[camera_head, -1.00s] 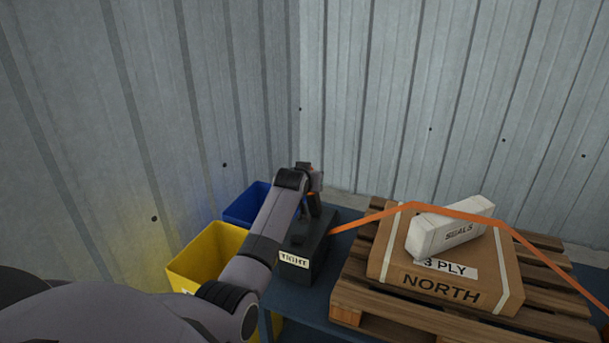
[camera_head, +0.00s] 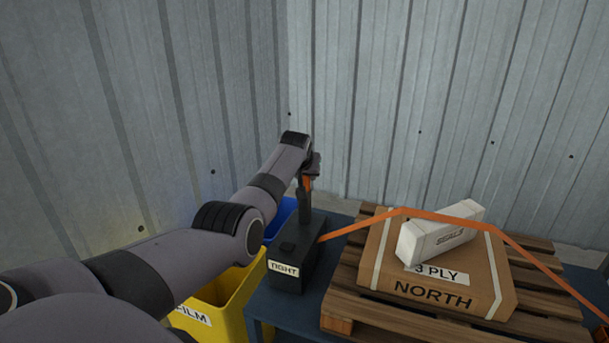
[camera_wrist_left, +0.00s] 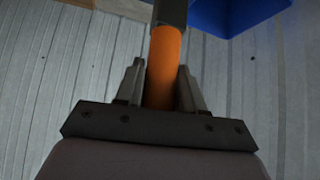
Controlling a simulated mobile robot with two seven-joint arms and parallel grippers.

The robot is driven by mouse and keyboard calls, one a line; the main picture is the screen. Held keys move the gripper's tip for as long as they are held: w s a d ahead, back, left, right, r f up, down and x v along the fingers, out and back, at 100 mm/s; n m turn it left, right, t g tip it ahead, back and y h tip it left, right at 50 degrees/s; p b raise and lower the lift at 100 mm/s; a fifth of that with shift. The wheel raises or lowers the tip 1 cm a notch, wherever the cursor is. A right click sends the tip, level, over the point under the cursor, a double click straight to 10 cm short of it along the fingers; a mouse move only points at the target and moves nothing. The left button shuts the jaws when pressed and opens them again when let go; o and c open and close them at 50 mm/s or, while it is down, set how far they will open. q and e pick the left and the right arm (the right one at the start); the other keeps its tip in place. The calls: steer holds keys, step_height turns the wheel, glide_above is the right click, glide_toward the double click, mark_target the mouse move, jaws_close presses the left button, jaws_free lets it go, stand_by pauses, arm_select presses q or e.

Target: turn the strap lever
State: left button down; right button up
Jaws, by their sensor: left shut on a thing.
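The strap lever (camera_head: 304,203) rises nearly upright from a black box (camera_head: 294,256) labelled TIGHT. Its orange grip (camera_wrist_left: 163,68) runs between the fingers in the left wrist view. My left gripper (camera_head: 309,175) is shut on the lever at its upper end; the fingers (camera_wrist_left: 161,85) sit on both sides of the orange grip. An orange strap (camera_head: 370,224) runs from the black box up over a cardboard box (camera_head: 430,283) marked NORTH and 3 PLY. My right gripper is not in view.
A wooden pallet (camera_head: 345,300) carries the load on a blue table (camera_head: 290,312). Yellow (camera_head: 232,310) and blue (camera_head: 283,215) bins stand left of the table. Corrugated walls (camera_head: 420,110) close in behind.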

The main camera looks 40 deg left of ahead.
arm_select(q)
steer(key=shift+a+r, duration=0.1)
steer(key=shift+r, duration=0.1)
stand_by(0.3)
steer(key=c, duration=0.8)
jaws_free()
steer(key=shift+w, duration=0.1)
steer(key=shift+f, duration=0.2)
steer(key=shift+r, duration=0.1)
steer(key=shift+p+v, duration=0.7)
steer(key=shift+v, duration=2.8)
